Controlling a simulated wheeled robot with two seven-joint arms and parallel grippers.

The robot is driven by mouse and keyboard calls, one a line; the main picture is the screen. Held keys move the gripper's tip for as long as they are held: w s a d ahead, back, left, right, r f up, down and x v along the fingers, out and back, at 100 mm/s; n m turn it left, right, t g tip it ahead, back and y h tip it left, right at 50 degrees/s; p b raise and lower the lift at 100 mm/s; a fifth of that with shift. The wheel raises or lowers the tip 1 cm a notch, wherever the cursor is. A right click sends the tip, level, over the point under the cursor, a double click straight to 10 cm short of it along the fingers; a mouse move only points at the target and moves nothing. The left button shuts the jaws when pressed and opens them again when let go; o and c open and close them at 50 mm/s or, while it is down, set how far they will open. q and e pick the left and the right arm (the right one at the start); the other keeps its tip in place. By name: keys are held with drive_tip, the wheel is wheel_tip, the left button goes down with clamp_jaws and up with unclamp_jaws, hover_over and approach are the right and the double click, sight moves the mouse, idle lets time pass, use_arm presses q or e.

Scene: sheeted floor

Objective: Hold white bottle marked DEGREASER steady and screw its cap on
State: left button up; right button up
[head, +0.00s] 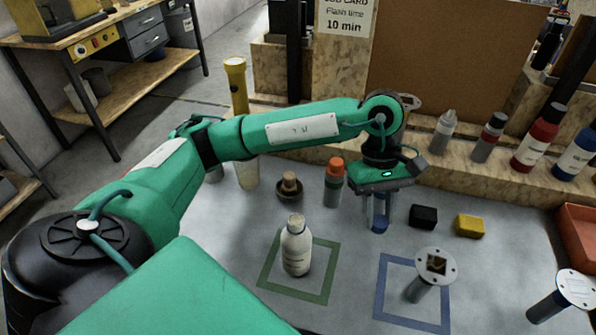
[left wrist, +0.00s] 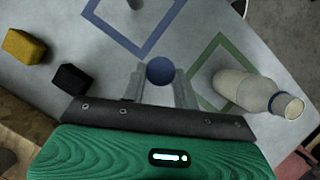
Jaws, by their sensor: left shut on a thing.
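The white bottle (head: 296,255) stands upright inside the green square outline on the grey work surface. Its label is too small to read. In the left wrist view the bottle (left wrist: 243,91) is at the right, with a blue band near its pale mouth. My left gripper (head: 379,217) is behind and right of the bottle, pointing down, shut on a small round blue cap (head: 379,227). In the left wrist view the blue cap (left wrist: 160,71) sits between the fingertips of this gripper (left wrist: 160,80), apart from the bottle. My right gripper is not in view.
A blue square outline (head: 378,290) holds a grey post with a round plate (head: 437,266). A black block (head: 423,216) and yellow block (head: 470,225) lie right of the gripper. An orange-capped bottle (head: 334,182) and a small dark bowl (head: 289,192) stand behind the white bottle.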

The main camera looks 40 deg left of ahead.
use_arm(q)
drive_tip(key=a+f+m+y, duration=0.1)
drive_tip(key=a+f+m, duration=0.1)
drive_tip(key=m, duration=0.1)
drive_tip(key=a+f+m+g+y, duration=0.1)
drive_tip(key=a+f+m, duration=0.1)
drive_tip(key=f+m, duration=0.1)
drive_tip(key=s+a+f+m+y, duration=0.1)
drive_tip(key=a+f+m, duration=0.1)
drive_tip(key=f+m, duration=0.1)
drive_tip(key=shift+s+f+g, duration=0.1)
drive_tip(key=shift+g, duration=0.2)
drive_tip(key=shift+s+a+f+m+y, duration=0.15)
drive_tip(key=shift+a+f+m+y, duration=0.15)
drive_tip(key=shift+a+f+m, duration=0.25)
